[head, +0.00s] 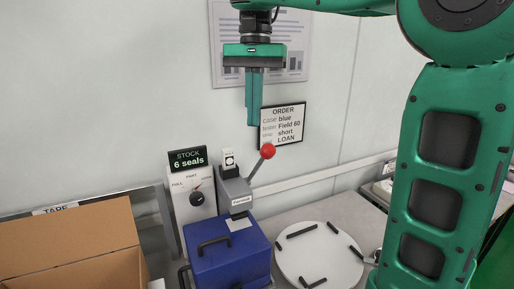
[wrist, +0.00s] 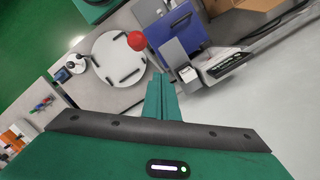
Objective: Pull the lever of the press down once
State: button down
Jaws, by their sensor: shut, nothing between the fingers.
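The press is a small grey device (head: 233,193) standing behind a blue case in the head view. Its lever (head: 257,167) slants up to the right and ends in a red ball knob (head: 267,151). The knob also shows in the wrist view (wrist: 137,41), with the grey press body (wrist: 180,62) to its right. My gripper (head: 254,122) is shut and empty, its fingers pointing down above and slightly left of the knob in the head view. In the wrist view the shut fingers (wrist: 158,85) appear below the knob, apart from it.
A blue case (head: 228,258) stands in front of the press. A white round tray (head: 318,240) with several dark strips lies to the right. A selector box with a dial (head: 196,199) and stock display (head: 188,159) stand left. An open cardboard box (head: 70,245) is at lower left.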

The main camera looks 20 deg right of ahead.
jog(key=shift+s+f, duration=0.55)
jog(key=shift+s, duration=0.15)
jog(key=shift+s+f, duration=0.5)
jog(key=shift+s, duration=0.2)
jog(key=shift+s+f, duration=0.1)
jog(key=shift+s, duration=0.05)
dwell(1.2)
jog(key=shift+s+f, duration=0.15)
jog(key=shift+s, duration=0.15)
jog(key=shift+w, duration=0.1)
dwell(0.4)
jog(key=shift+w+r, duration=0.25)
jog(key=shift+r, duration=0.05)
jog(key=w+r, duration=0.1)
jog(key=w, duration=0.1)
jog(key=w+r, duration=0.2)
dwell(0.8)
